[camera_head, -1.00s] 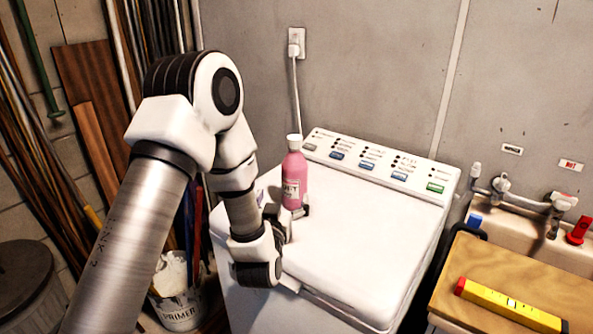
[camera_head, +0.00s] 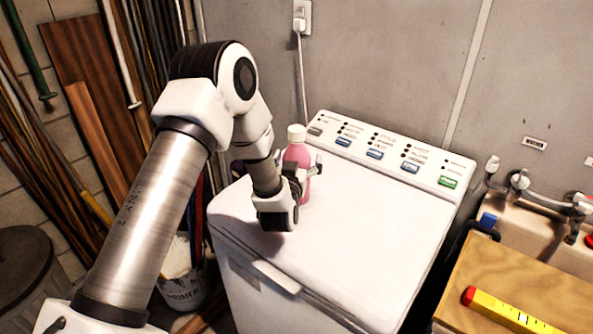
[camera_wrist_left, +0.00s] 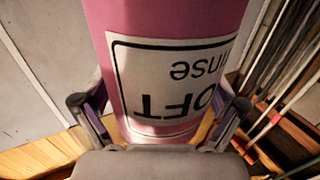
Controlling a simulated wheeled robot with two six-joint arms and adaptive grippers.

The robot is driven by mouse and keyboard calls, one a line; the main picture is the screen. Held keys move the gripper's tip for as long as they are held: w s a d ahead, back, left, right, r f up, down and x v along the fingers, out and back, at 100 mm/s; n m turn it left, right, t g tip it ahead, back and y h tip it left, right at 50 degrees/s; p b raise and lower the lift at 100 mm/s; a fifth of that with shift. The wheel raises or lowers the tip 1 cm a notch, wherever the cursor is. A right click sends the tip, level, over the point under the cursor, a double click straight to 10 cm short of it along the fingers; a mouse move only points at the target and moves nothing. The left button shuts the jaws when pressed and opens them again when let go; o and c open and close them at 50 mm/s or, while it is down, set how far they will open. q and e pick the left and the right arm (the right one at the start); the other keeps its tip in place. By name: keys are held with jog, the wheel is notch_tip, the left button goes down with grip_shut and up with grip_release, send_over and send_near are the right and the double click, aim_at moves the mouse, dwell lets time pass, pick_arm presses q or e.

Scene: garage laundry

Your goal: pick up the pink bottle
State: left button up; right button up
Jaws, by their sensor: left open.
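The pink bottle (camera_head: 299,154) with a white cap stands upright on the white washing machine's top, near its back left. My left gripper (camera_head: 304,174) is right at the bottle, in front of its lower part, and hides some of it. In the left wrist view the bottle (camera_wrist_left: 165,18) fills the middle with its white label upside down. The open fingers of my left gripper (camera_wrist_left: 160,110) lie on either side of it. I cannot tell whether they touch it. My right gripper is not in view.
The washing machine (camera_head: 370,225) has a clear top right of the bottle and a raised control panel (camera_head: 390,155) behind. A wooden board with a yellow level (camera_head: 510,315) lies at the right by a sink. A primer bucket (camera_head: 185,290) and long poles stand at the left.

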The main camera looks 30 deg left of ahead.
aim_at(298, 144)
pick_arm(q)
jog(key=shift+s+r, duration=0.1)
jog(key=shift+s, duration=0.05)
jog(key=c, duration=1.6)
jog(key=shift+r+p, duration=0.35)
jog(key=shift+r, duration=0.05)
notch_tip(298, 144, up, 3)
jog(key=shift+r+p, duration=0.15)
jog(key=shift+p, duration=0.95)
jog(key=s+d, duration=0.3)
jog(key=d, duration=0.1)
jog(key=s+d+b, duration=0.1)
jog(key=s+d, duration=0.2)
jog(key=d, duration=0.1)
jog(key=s+d, duration=0.3)
jog(key=d, duration=0.2)
jog(key=shift+s+r, duration=0.1)
jog(key=shift+r, duration=0.3)
